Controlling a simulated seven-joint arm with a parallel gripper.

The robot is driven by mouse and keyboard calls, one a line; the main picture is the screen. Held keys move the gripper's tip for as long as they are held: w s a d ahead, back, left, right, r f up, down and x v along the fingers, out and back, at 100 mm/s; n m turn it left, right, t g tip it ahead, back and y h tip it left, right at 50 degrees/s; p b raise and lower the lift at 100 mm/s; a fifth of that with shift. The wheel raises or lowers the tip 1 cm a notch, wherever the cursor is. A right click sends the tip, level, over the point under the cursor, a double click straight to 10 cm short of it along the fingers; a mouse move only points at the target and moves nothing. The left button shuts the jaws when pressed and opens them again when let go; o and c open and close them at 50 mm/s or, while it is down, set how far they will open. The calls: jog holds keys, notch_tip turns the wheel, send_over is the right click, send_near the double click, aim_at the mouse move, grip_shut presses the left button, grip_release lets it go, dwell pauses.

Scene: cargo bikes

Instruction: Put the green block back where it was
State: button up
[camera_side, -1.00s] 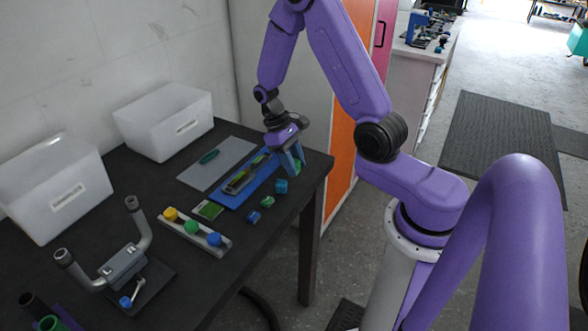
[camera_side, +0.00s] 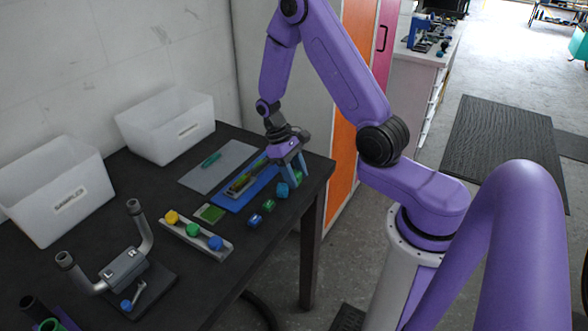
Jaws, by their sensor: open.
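A green block (camera_side: 298,177) is at the far right end of a row of small blocks, near the table's right edge. My gripper (camera_side: 293,176) is above and around it, fingers pointing down and spread. The block shows between the fingers, partly hidden. It appears to rest on the table, but its exact contact is too small to tell. Another green block (camera_side: 268,206) sits in the row between a teal block (camera_side: 282,190) and a blue block (camera_side: 254,221).
A blue tray (camera_side: 228,204) with narrow items lies left of the row, beside a grey mat (camera_side: 196,180). A rack with yellow, green and blue knobs (camera_side: 215,243) is nearer. Two white bins (camera_side: 60,205) stand at the back. A handlebar fixture (camera_side: 123,265) stands front left.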

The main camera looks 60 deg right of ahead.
jog(key=v, duration=1.2)
jog(key=s+a+r+n+t+h, duration=0.1)
jog(key=s+a+r+n, duration=0.15)
jog(key=a, duration=0.45)
jog(key=s+a+r+n+t, duration=0.1)
jog(key=s+a+n, duration=0.1)
jog(key=s, duration=0.5)
jog(key=s+a+r+n+t+y, duration=0.1)
jog(key=s+a+n, duration=0.2)
jog(key=s, duration=0.4)
jog(key=s+a+r+n+t, duration=0.1)
jog(key=s+a+r+n, duration=0.1)
jog(key=s+n, duration=0.3)
jog(key=shift+s+a+t, duration=0.4)
jog(key=shift+s, duration=0.8)
